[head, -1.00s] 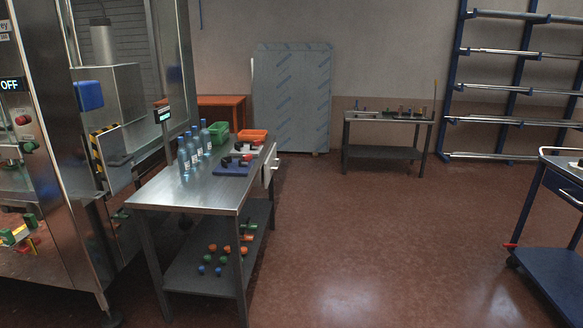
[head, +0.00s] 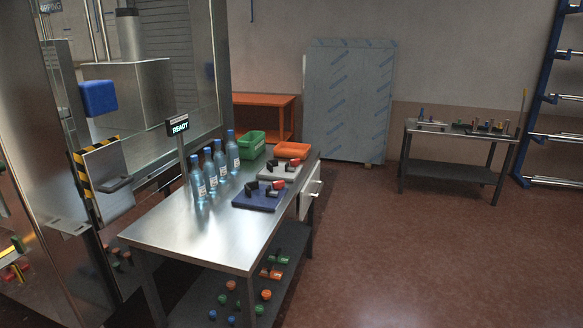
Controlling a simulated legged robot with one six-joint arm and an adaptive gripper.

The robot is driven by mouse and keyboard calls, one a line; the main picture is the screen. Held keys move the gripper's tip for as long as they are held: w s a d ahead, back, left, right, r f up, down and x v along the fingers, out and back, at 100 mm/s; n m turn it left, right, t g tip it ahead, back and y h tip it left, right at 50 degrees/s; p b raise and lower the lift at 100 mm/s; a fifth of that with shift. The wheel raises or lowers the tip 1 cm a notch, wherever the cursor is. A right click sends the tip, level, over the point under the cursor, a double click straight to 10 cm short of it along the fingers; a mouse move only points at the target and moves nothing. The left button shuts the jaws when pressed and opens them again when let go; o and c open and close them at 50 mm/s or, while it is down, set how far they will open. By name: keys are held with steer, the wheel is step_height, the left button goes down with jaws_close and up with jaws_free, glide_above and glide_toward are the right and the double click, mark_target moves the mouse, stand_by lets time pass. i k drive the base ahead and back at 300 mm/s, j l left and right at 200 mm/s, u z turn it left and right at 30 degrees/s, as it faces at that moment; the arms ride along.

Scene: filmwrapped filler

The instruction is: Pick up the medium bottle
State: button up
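Several blue bottles with pale labels stand upright in a slanting row on the steel table (head: 190,240), near its left edge. The nearest bottle (head: 198,182) is at the front of the row, and another bottle (head: 232,152) is at the far end by the green bin. They look alike in size, so I cannot tell which is the medium one. My gripper is not in view.
A green bin (head: 251,145), an orange bin (head: 292,150) and two boards with clamps, one blue (head: 258,200), one pale (head: 281,172), lie on the table. A filling machine stands left, its sign (head: 178,126) reading READY. Floor (head: 400,250) is clear at right.

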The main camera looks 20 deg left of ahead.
mark_target(220, 159)
steer(key=i+l+u, duration=0.15)
steer(key=i+u, duration=0.2)
steer(key=i+l+u, duration=0.25)
steer(key=i+u, duration=0.15)
steer(key=i, duration=0.2)
steer(key=i+l+u, duration=0.65)
steer(key=l+u, duration=0.3)
steer(key=i+l+u, duration=0.15)
steer(key=l+u, duration=0.15)
steer(key=l, duration=0.2)
steer(key=l+u, duration=0.3)
steer(key=l, duration=0.15)
steer(key=i+l+u, duration=0.1)
steer(key=l+u, duration=0.2)
steer(key=l, duration=0.15)
steer(key=l+u, duration=0.15)
steer(key=l, duration=0.35)
steer(key=k+l+u, duration=0.2)
steer(key=l, duration=0.3)
